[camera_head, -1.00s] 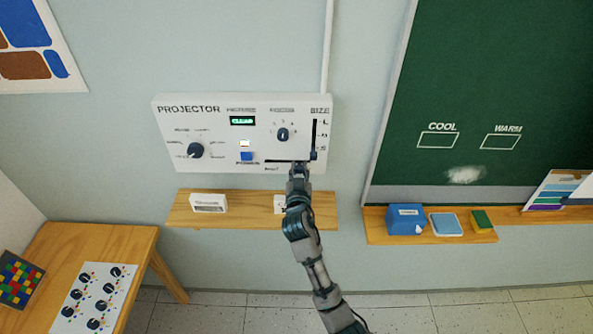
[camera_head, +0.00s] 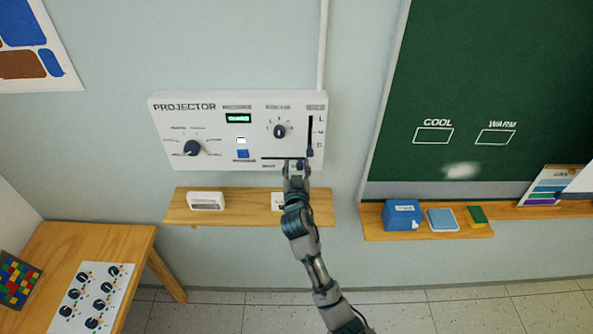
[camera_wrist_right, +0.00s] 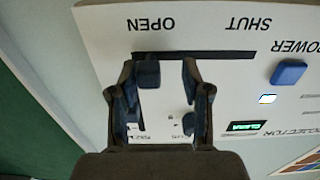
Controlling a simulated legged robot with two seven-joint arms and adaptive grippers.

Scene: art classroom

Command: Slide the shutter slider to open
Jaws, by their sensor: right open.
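The white projector panel (camera_head: 215,100) is on the wall. In the right wrist view it appears upside down, with a dark horizontal slot (camera_wrist_right: 215,54), OPEN (camera_wrist_right: 154,24) at its left and SHUT (camera_wrist_right: 251,24) at its right. A blue knob (camera_wrist_right: 148,70) overlaps the slot's OPEN end; I cannot tell whether it is the shutter's or the SIZE slider's. My right gripper (camera_head: 297,164) is at the panel's lower right. In the wrist view its open fingers (camera_wrist_right: 160,80) straddle the knob, which sits close to the left finger. Contact is unclear. My left gripper is out of view.
A SIZE slider (camera_head: 310,153) is just above the slot's right end. A blue POWER button (camera_head: 242,154) and dials (camera_head: 192,148) are further left. A wooden shelf (camera_head: 240,212) runs below the panel. A green chalkboard (camera_head: 480,80) stands right.

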